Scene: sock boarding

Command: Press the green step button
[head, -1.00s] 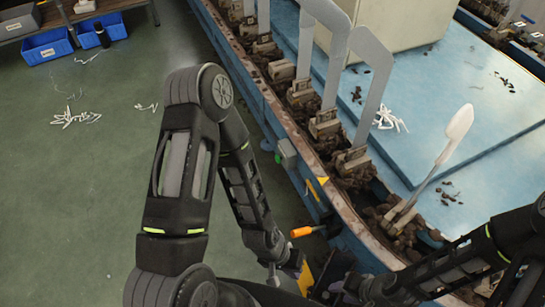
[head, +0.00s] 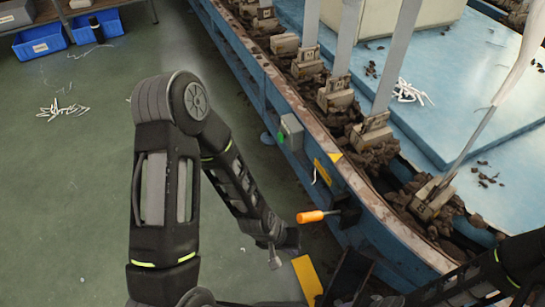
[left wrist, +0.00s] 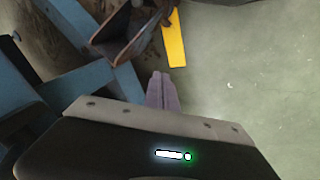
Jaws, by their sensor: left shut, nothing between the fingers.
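The green step button (head: 280,137) is on the left face of a small grey box (head: 292,131), on the blue side of the machine. My left gripper (head: 275,262) is low in the head view, below and apart from the button, left of the orange-handled lever. In the left wrist view its fingers (left wrist: 163,91) are shut together with nothing between them, over green floor. The button cannot be made out in that view. My right arm comes in at the bottom right of the head view; its fingers are not clearly visible.
An orange-handled lever (head: 312,216) sticks out from the machine's blue side (head: 262,88). A yellow plate (head: 307,278) is below it and also shows in the left wrist view (left wrist: 174,44). Grey upright boards line the machine edge. Blue bins (head: 43,41) stand at the far left. Green floor is mostly clear.

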